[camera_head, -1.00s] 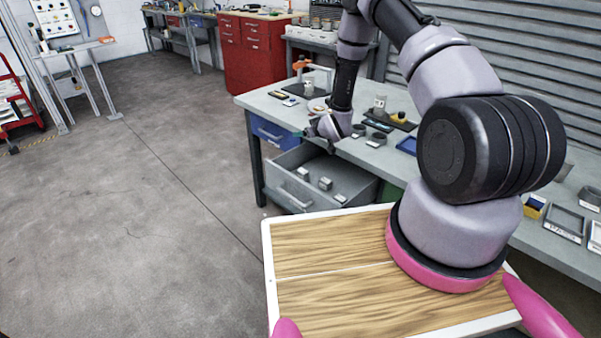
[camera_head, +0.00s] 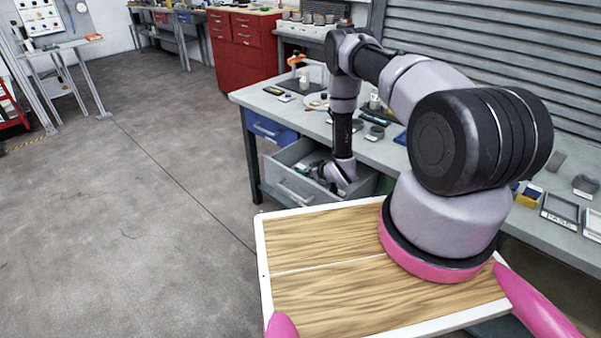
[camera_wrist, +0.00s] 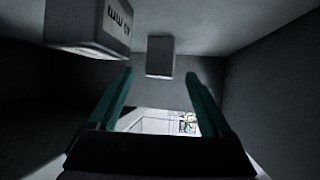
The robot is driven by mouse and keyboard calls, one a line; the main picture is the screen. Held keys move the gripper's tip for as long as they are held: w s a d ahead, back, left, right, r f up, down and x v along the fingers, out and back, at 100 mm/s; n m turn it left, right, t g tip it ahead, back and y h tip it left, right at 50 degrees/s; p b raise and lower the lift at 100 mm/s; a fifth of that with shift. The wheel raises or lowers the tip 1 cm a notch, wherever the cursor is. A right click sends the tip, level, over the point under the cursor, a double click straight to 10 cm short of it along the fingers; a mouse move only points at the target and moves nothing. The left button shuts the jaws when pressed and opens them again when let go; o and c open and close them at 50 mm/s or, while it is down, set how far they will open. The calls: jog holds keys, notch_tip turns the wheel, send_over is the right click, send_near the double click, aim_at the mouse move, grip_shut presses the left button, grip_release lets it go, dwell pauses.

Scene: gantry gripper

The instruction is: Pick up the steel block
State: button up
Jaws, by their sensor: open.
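In the wrist view, a plain grey block (camera_wrist: 160,57) lies beyond the gap between my fingertips. A larger grey block (camera_wrist: 92,28) with dark lettering is at the upper left. I cannot tell by look alone which is the steel block. My gripper (camera_wrist: 160,78) is open, its two teal fingers apart with nothing between them. In the head view my wrist reaches down into the open grey drawer (camera_head: 291,190), and my arm hides much of its inside.
The drawer walls (camera_wrist: 262,62) stand close around my gripper. The workbench top (camera_head: 262,97) above holds several small parts and trays. A blue drawer (camera_head: 272,130) is to the left. Open floor (camera_head: 130,220) lies at the left.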

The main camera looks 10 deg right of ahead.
aim_at(297, 167)
jog(key=shift+x, duration=3.45)
jog(key=shift+w+a+r, duration=0.1)
jog(key=shift+a+r, duration=0.05)
jog(key=shift+r, duration=0.1)
grip_shut()
